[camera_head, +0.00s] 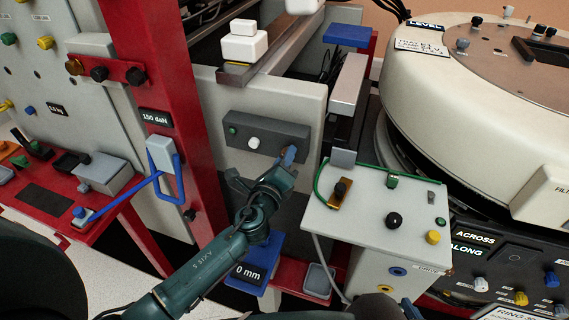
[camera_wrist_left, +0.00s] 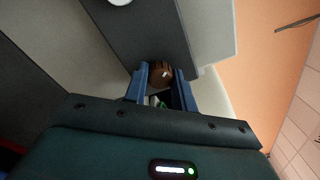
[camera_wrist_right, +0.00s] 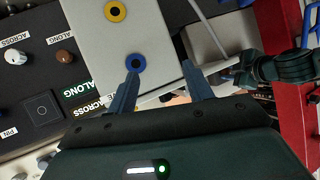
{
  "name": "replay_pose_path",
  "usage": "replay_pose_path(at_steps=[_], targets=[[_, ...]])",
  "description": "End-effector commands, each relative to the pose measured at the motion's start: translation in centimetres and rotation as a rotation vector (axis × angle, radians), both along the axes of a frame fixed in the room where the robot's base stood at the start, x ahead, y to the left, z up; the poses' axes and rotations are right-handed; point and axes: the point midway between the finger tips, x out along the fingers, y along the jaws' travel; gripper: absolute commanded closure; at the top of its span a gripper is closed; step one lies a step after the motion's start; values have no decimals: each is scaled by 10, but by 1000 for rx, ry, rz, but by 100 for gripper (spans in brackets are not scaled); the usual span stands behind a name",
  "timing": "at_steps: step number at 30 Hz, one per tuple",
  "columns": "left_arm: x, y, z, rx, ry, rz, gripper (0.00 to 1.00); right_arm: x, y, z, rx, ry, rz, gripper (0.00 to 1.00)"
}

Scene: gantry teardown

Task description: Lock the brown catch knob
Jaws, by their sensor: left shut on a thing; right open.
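The brown catch knob (camera_wrist_left: 160,73) shows in the left wrist view, round and dark brown, at the right end of a dark grey control box (camera_wrist_left: 140,30). My left gripper (camera_wrist_left: 160,84) is shut on it, with one blue finger on each side. In the head view the left gripper (camera_head: 288,156) reaches the right end of the grey box (camera_head: 265,130) on the pale panel and hides the knob there. My right gripper (camera_wrist_right: 160,84) is open and empty, in front of a white box (camera_wrist_right: 150,40) with a blue-ringed socket (camera_wrist_right: 136,62).
A green knob (camera_head: 232,130) and a white knob (camera_head: 253,142) sit on the same grey box. Right of the left gripper stands a white box with knobs (camera_head: 380,220), close to my forearm. A red post (camera_head: 165,85) rises at the left, with a blue hook (camera_head: 170,185).

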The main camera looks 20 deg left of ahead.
Motion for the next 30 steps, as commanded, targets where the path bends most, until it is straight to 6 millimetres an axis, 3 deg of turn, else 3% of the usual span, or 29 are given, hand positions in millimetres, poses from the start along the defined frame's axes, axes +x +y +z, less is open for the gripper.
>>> replay_pose_path(at_steps=[18, 30], targets=[[0, -1, -1, -584, 21, 1, 96, -4, -6, -1, 9, -58, -21, 49], [0, -1, 0, -842, 31, 0, 96, -5, -9, 1, 5, -73, -26, 49]])
